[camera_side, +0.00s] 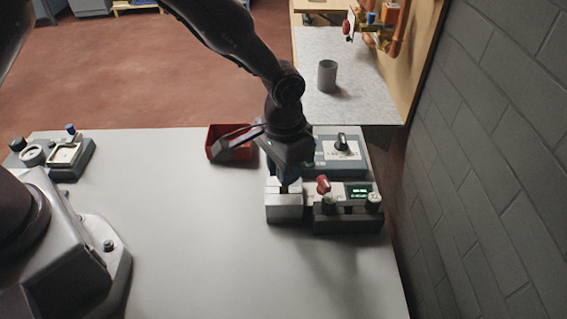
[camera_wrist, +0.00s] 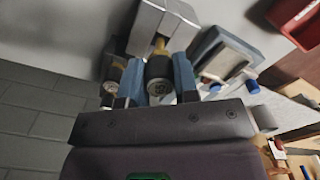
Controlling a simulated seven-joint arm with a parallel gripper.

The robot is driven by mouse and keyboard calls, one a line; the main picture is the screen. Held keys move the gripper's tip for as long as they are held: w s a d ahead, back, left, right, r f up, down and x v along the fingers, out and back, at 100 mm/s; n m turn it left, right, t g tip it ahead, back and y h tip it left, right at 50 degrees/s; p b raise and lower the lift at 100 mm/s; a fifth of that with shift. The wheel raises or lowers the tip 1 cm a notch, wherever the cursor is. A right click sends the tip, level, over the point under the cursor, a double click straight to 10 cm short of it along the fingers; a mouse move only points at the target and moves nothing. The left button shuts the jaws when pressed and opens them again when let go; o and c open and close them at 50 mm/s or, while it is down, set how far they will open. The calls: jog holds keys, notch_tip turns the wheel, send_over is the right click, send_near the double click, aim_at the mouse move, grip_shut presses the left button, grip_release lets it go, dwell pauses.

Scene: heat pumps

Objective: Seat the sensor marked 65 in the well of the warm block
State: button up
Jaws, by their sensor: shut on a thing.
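The silver warm block (camera_side: 284,208) stands on the table, directly below my gripper (camera_side: 286,181). In the wrist view, my gripper (camera_wrist: 158,72) has its two blue fingers shut on the sides of a dark round sensor (camera_wrist: 159,88). The sensor has a pale marking on its end that looks like 65, though it is small and blurred. A yellowish stem reaches from the sensor toward the metal block (camera_wrist: 164,22). I cannot tell whether the stem tip is inside the well, since the fingers and sensor hide it.
Right of the block is a dark unit (camera_side: 348,222) with a red knob, round caps and a green display. Behind it is a grey-blue box (camera_side: 341,160) with a black knob. A red bin (camera_side: 222,152) is behind left. The table's left middle is clear.

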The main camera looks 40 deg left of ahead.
jog(key=shift+f, duration=1.55)
dwell(0.4)
jog(key=o, duration=1)
notch_tip(320, 180, up, 13)
